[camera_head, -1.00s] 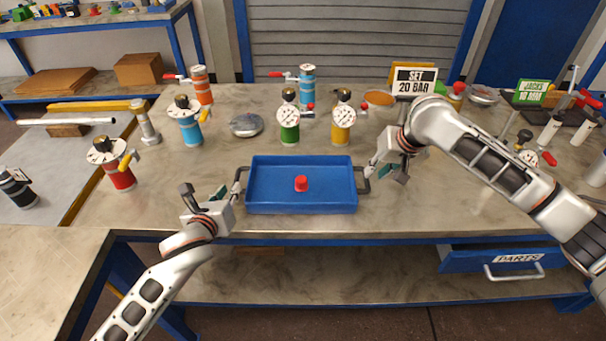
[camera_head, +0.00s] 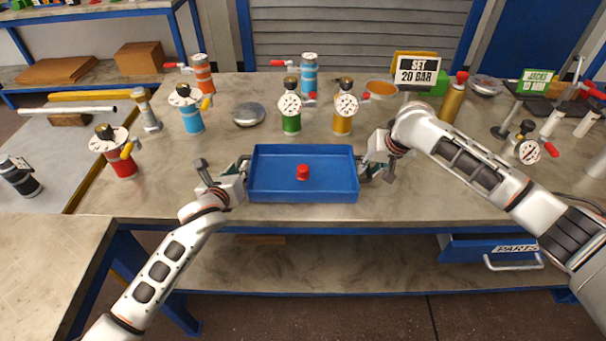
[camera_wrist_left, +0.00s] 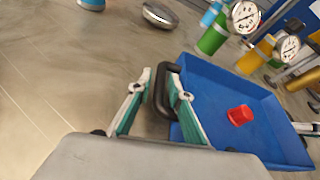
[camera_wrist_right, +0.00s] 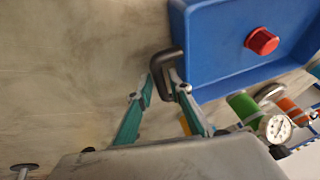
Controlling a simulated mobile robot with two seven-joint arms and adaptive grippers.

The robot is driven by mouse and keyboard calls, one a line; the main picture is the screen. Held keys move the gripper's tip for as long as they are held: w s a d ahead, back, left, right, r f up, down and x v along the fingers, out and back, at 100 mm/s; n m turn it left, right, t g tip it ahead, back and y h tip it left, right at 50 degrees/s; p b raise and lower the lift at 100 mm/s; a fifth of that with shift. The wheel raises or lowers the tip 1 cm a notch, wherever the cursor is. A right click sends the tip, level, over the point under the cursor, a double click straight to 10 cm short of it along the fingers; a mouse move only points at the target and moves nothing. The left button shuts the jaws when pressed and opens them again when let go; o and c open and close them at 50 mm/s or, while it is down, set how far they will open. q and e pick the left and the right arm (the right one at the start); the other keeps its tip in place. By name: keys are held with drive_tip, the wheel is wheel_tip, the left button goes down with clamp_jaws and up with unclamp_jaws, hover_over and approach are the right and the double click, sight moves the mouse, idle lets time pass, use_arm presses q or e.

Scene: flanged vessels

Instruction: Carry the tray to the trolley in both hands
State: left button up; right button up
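The blue tray (camera_head: 302,194) stands on the workbench with a red knob-like piece (camera_head: 303,172) inside it. It has a dark handle at each end. My left gripper (camera_head: 243,166) is at the tray's left handle. My right gripper (camera_head: 369,170) is at the right end. In the right wrist view its fingers close around the right handle (camera_wrist_right: 158,70). The tray looks level and does not clearly stand off the bench. The trolley cannot be made out with certainty.
Behind the tray stand a green vessel (camera_head: 291,122) and a yellow vessel (camera_head: 343,123) with gauges. A red vessel (camera_head: 122,164) stands left. A "SET 20 BAR" sign (camera_head: 417,72) is behind my right arm. A parts drawer (camera_head: 500,258) juts out below the bench.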

use_arm(q)
drive_tip(key=shift+w+f, duration=0.2)
drive_tip(key=shift+w, duration=0.3)
use_arm(e)
drive_tip(key=shift+w+a+f, duration=0.15)
drive_tip(key=shift+w+f, duration=0.05)
drive_tip(key=shift+f, duration=0.3)
use_arm(q)
clamp_jaws()
use_arm(e)
clamp_jaws()
use_arm(q)
drive_tip(key=shift+r, duration=0.15)
use_arm(e)
drive_tip(key=shift+r, duration=0.15)
